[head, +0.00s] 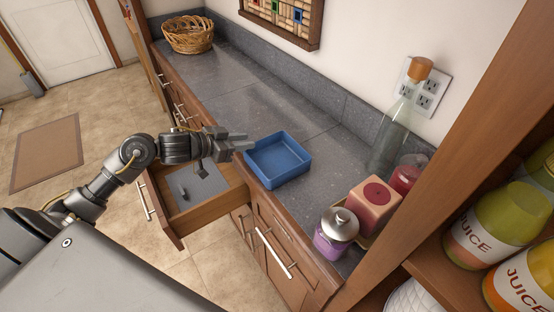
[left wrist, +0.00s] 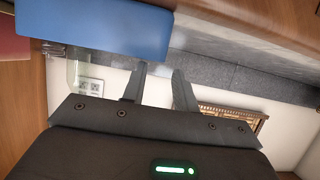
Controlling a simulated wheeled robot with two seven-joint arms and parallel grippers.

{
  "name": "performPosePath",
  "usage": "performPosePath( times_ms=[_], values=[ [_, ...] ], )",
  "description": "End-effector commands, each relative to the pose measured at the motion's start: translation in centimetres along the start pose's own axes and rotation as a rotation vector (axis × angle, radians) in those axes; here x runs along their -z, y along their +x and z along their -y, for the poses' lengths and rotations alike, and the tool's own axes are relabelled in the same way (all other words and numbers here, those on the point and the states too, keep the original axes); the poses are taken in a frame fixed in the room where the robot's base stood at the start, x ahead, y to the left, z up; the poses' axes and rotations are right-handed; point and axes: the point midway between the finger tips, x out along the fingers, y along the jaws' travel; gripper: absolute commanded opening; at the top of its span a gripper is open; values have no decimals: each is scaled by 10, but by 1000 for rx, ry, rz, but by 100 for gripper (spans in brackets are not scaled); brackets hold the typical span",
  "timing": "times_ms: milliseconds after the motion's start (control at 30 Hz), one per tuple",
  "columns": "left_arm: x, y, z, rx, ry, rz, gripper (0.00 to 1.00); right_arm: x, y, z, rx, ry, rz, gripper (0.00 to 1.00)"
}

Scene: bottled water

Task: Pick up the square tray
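The blue square tray (head: 291,177) sits upright and empty on the grey countertop, close to the front edge above the drawers. My left gripper (head: 246,143) is at the tray's left side, with its fingertips close to the rim; I cannot tell whether they touch it. In the left wrist view the tray (left wrist: 105,28) fills the top as a blue wall. There the two fingers of the left gripper (left wrist: 159,70) stand apart with a gap and nothing between them. My right gripper is not in view.
An open drawer (head: 205,212) juts out below my left gripper. A glass bottle (head: 392,135), a purple jar (head: 335,236) and a red-pink box (head: 373,203) stand right of the tray. A wicker basket (head: 188,36) is at the far end. The counter (head: 235,80) between is clear.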

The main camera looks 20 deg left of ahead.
Motion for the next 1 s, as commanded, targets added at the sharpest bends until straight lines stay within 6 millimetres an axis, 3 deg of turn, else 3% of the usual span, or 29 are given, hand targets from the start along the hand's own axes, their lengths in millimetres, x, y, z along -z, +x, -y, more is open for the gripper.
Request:
performPosePath(
  times_ms=[400, 700, 900, 1000],
  values=[
    [2, 48, 0, 0, -2, -1, 29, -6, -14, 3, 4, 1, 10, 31],
    [0, 52, 0, 1, 1, 0, 29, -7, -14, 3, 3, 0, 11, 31],
    [0, 52, 0, 1, 1, 0, 3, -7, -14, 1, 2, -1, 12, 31],
    [0, 52, 0, 1, 1, 0, 0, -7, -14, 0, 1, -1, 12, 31]
  ],
)
